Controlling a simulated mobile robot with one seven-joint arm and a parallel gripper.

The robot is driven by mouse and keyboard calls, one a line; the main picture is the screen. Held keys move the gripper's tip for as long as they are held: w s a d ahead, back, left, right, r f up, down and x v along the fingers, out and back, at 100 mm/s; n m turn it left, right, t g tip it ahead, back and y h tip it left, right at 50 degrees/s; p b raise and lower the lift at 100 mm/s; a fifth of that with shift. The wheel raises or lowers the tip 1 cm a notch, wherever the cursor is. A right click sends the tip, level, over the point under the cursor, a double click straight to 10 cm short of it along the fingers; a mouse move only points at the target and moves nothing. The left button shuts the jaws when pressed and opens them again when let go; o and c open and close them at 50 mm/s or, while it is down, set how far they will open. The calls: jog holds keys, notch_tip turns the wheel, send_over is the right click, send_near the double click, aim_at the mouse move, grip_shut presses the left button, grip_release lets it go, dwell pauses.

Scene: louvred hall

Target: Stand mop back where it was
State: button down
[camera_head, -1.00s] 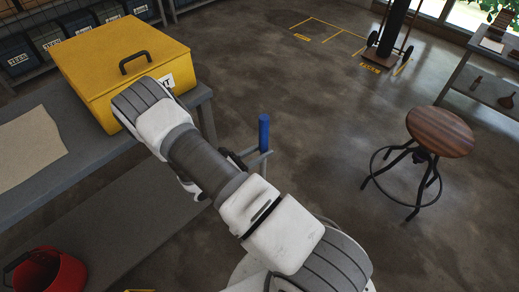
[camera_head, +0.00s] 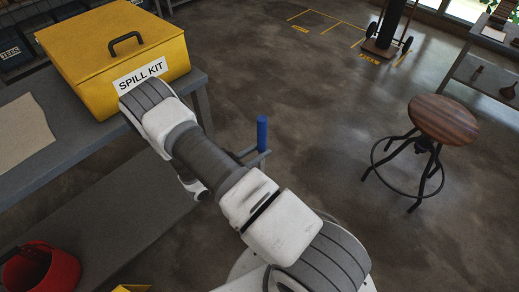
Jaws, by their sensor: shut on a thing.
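The mop shows only as a blue upright handle end (camera_head: 262,134), just right of my arm at mid-picture. My gripper (camera_head: 262,157) is partly hidden behind my own arm. Its pale grey fingers are closed around the handle just below the blue part. The handle stands about upright in the grip. The rest of the mop and its head are hidden, so I cannot tell whether it touches the floor.
A grey bench (camera_head: 90,165) at left carries a yellow spill kit box (camera_head: 115,55), close to my arm. A red bucket (camera_head: 62,270) is at lower left. A wooden-topped stool (camera_head: 443,120) stands right. A hand truck (camera_head: 388,35) is far back. Floor between is clear.

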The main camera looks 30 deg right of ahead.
jog(key=shift+f+b, duration=0.55)
jog(key=shift+f, duration=0.15)
dwell(0.5)
jog(key=c, duration=0.5)
grip_release()
jog(key=shift+o, duration=0.2)
jog(key=shift+f, duration=0.15)
jog(key=shift+a, duration=0.1)
jog(key=p+v, duration=0.2)
jog(key=v, duration=1.5)
jog(key=shift+a, duration=0.1)
